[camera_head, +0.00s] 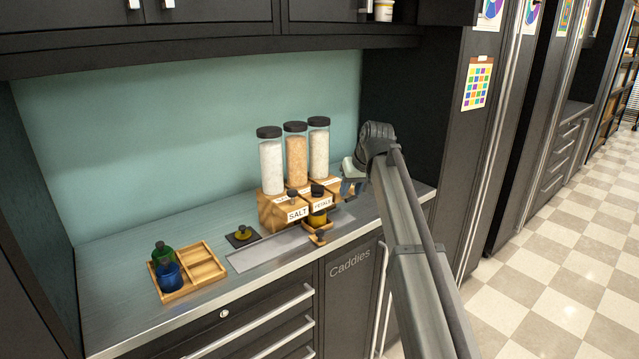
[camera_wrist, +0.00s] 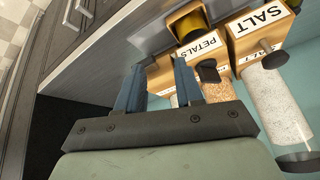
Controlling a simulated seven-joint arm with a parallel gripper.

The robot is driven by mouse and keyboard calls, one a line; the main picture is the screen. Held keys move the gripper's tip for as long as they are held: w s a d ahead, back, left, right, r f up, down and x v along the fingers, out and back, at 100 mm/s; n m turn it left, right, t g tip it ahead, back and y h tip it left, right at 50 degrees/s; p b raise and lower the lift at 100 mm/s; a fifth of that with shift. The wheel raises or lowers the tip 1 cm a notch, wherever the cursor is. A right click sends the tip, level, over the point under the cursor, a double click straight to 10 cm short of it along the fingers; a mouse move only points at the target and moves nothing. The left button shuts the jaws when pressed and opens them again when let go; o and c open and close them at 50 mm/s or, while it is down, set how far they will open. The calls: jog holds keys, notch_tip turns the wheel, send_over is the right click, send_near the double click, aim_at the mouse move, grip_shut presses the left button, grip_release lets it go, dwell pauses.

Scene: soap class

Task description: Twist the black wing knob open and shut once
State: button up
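A wooden dispenser stand (camera_head: 268,212) on the counter carries three tall clear cylinders with black lids. Black wing knobs show at the fronts labelled SALT (camera_head: 292,195) and PETALS (camera_head: 317,190). In the wrist view, which is turned over, the PETALS knob (camera_wrist: 208,72) lies just right of my fingers and the SALT knob (camera_wrist: 272,56) farther right. My gripper (camera_head: 348,188) is at the right end of the stand. In the wrist view its blue fingers (camera_wrist: 159,66) are apart with nothing held; they partly hide the third section, and no knob shows there.
A yellow jar (camera_head: 318,217) stands under the PETALS section, with a small wooden piece (camera_head: 318,238) before it. A grey strip (camera_head: 270,248) and a dark pad with a yellow-and-black item (camera_head: 242,235) lie left. A wooden tray (camera_head: 205,268) holds green and blue bottles.

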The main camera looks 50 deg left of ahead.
aim_at(317, 190)
jog(key=w+a+r+n+g, duration=0.2)
jog(key=a+r+n, duration=0.5)
jog(key=r, duration=0.5)
jog(key=s+a+f+n, duration=0.1)
jog(key=s+f, duration=0.1)
jog(key=f, duration=0.2)
jog(key=s+a+f+n+g+h, duration=0.1)
jog(key=f+n, duration=0.1)
jog(key=f, duration=0.2)
jog(key=s+a+f+n, duration=0.1)
jog(key=s+f, duration=0.1)
jog(key=f, duration=0.3)
jog(key=shift+s+n+g+h, duration=0.3)
jog(key=shift+g, duration=0.1)
grip_shut()
